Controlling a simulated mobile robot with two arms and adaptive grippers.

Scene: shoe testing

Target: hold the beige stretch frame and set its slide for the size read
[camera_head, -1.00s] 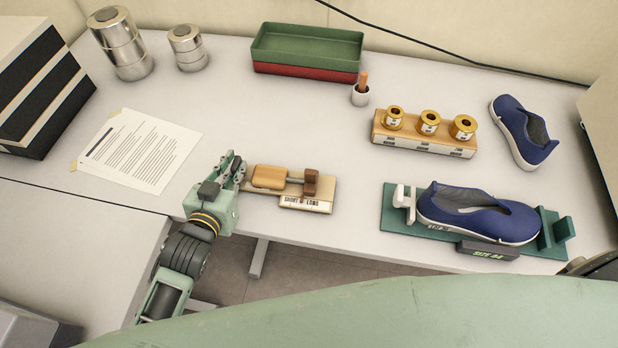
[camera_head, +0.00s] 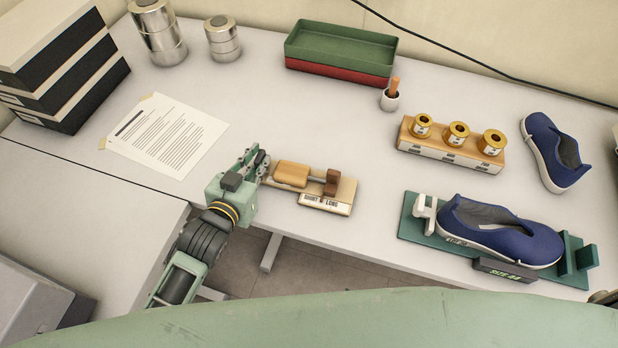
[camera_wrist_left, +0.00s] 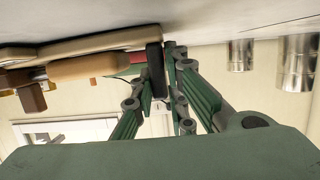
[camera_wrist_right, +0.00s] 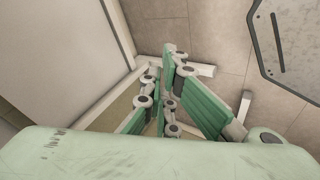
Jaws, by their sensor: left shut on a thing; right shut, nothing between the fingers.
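The beige stretch frame (camera_head: 348,190) lies on the table in the head view, with a tan block (camera_head: 291,174), a brown slide block (camera_head: 331,182) on a rod, and a "SHORT / LONG" label (camera_head: 325,204). My left gripper (camera_head: 262,166) is shut on the frame's left end. In the left wrist view the gripper (camera_wrist_left: 162,55) is at the end of the frame (camera_wrist_left: 100,42). A dark plate (camera_head: 504,269) in front of the teal shoe stand (camera_head: 412,228) seems to read "SIZE 44". My right gripper (camera_wrist_right: 171,60) is shut and empty, above the floor.
A blue shoe (camera_head: 500,230) sits on the stand; another (camera_head: 556,152) lies behind. A spool rack (camera_head: 450,152), small cup (camera_head: 390,100), green tray (camera_head: 340,50), paper sheet (camera_head: 165,136) and metal cylinders (camera_head: 222,40) stand around. The table between frame and tray is clear.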

